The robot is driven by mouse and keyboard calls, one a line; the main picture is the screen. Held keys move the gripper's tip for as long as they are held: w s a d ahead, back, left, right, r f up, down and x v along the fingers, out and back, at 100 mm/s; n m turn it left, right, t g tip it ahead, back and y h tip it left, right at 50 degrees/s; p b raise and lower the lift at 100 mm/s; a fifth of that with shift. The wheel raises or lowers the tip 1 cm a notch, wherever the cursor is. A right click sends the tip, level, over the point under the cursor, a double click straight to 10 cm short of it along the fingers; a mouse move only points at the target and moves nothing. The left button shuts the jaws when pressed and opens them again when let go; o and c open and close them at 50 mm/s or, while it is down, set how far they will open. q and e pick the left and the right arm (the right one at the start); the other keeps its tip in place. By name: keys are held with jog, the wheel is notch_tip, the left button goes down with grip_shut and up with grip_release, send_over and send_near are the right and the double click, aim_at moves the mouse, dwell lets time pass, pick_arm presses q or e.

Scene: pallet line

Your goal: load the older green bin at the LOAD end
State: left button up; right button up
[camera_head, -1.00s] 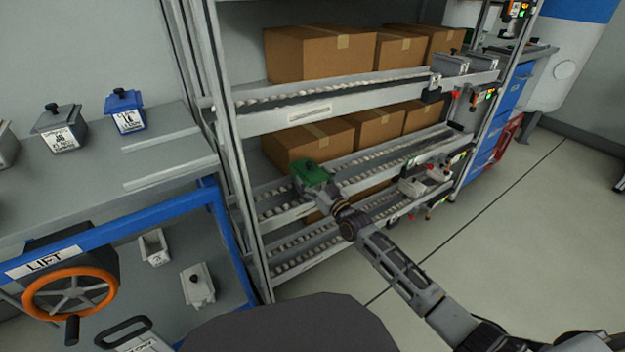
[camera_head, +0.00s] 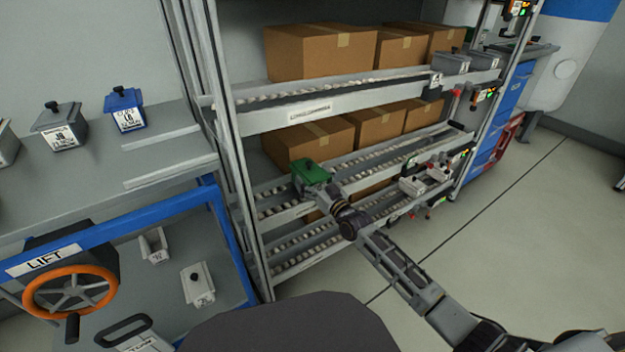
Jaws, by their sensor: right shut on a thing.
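A green bin (camera_head: 308,174) with a dark knob on its lid is at the near left end of a lower roller lane (camera_head: 277,207) in the rack. My right gripper (camera_head: 327,189) is shut on the green bin from its right side. I cannot tell whether the bin rests on the rollers or is just above them. The fingertips are small and partly hidden against the bin. My left gripper is not in view.
Cardboard boxes (camera_head: 318,52) fill the upper lanes. Grey bins (camera_head: 451,63) stand at the far end. At left are a shelf with a blue bin (camera_head: 124,112) and a grey bin (camera_head: 60,128), and an orange LIFT handwheel (camera_head: 70,292). The floor at right is clear.

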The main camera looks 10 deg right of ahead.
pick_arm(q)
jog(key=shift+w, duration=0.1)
pick_arm(e)
jog(key=o, duration=1.8)
jog(key=shift+c, duration=0.2)
jog(key=shift+o, duration=1.1)
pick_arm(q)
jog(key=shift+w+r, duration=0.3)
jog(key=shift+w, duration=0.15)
